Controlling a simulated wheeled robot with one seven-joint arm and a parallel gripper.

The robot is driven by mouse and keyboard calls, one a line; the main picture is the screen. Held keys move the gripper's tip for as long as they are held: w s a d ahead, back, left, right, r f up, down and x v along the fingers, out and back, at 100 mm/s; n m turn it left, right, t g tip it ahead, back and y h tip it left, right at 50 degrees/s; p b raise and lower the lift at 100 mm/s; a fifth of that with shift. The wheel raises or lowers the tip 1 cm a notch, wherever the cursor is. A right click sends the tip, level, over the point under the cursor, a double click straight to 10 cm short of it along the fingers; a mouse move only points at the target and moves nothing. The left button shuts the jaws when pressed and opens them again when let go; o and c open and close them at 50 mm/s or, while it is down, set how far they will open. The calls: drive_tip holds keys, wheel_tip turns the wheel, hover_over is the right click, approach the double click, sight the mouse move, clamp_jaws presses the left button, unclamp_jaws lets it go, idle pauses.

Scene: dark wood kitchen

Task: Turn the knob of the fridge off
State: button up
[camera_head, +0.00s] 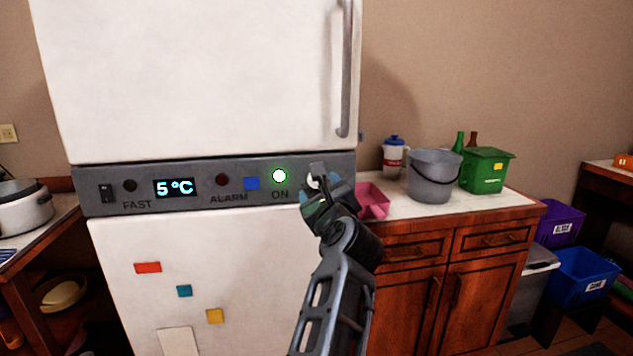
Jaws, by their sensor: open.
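The fridge (200,70) is white, with a dark grey control panel (215,170) between its upper and lower doors. The panel has a display (174,187) reading 5 °C, and a lit green-white light (279,176) above the word ON. My gripper (315,182) is at the right end of the panel, just right of the lit light. It is open. A small pale part of the knob (314,181) shows at the fingertips; most of it is hidden by my gripper. I cannot tell whether the fingers touch it.
The upper door handle (345,70) hangs above my gripper. To the right, a counter (470,208) holds a pink dustpan (372,201), a grey bucket (432,176) and a green bin (486,170). A pot (24,210) stands at the far left.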

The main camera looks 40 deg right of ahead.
drive_tip(key=shift+x, duration=1.5)
drive_tip(key=c, duration=1)
